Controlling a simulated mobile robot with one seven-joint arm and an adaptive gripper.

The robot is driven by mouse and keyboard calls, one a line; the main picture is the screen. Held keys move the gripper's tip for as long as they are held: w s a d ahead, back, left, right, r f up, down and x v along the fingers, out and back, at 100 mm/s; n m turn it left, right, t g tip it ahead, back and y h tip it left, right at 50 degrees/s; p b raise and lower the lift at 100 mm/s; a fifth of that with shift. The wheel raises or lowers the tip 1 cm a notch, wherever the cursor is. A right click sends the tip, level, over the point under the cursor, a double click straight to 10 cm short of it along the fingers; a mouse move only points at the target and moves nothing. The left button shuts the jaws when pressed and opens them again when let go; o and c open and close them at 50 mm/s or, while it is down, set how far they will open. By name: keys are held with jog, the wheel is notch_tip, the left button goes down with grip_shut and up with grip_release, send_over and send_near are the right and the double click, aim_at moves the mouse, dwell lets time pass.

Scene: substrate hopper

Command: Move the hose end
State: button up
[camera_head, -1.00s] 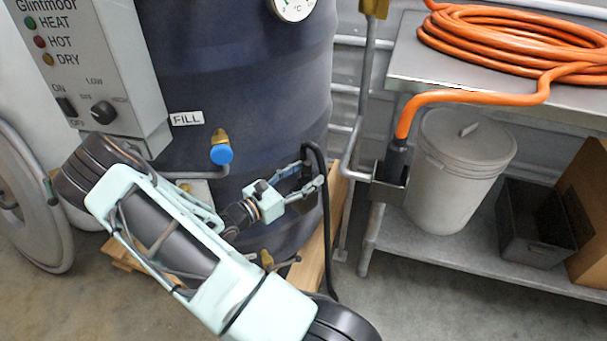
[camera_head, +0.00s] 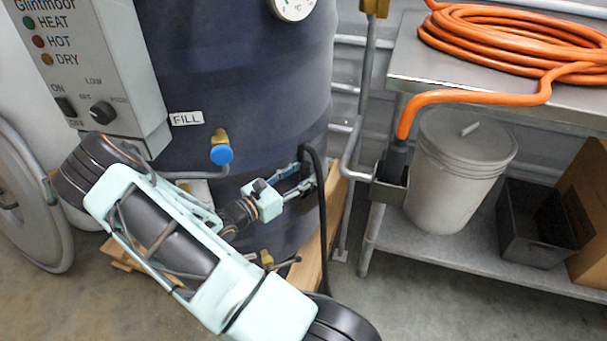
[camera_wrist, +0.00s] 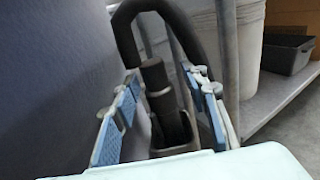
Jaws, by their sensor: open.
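My gripper (camera_head: 300,186) is open, low beside the dark blue drum, near a thin black hose (camera_head: 323,215). In the wrist view, a black cylindrical piece (camera_wrist: 156,88) stands roughly upright between my gripper's two blue-padded fingers (camera_wrist: 165,110), its lower part in a dark socket (camera_wrist: 174,132). The black hose (camera_wrist: 180,30) arches above and behind it; I cannot tell how the two join. The fingers appear apart from the piece. An orange hose (camera_head: 470,98) ends in a black end piece (camera_head: 396,160), sitting in a metal bracket (camera_head: 388,190) at the table leg.
The drum (camera_head: 240,70) stands on a wooden pallet (camera_head: 312,262) beside my gripper. A blue-capped valve (camera_head: 221,154) sticks out above my arm. A metal table (camera_head: 400,75) carries the orange coil; its lower shelf holds a lidded bucket (camera_head: 450,185) and a dark bin (camera_head: 535,225).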

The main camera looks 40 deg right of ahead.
jog(key=shift+w+a, duration=0.2)
jog(key=shift+w, duration=0.35)
jog(key=shift+o, duration=1.4)
jog(key=a, duration=1.1)
jog(key=shift+s, duration=0.3)
jog(key=shift+s+a, duration=0.2)
jog(key=shift+a, duration=0.15)
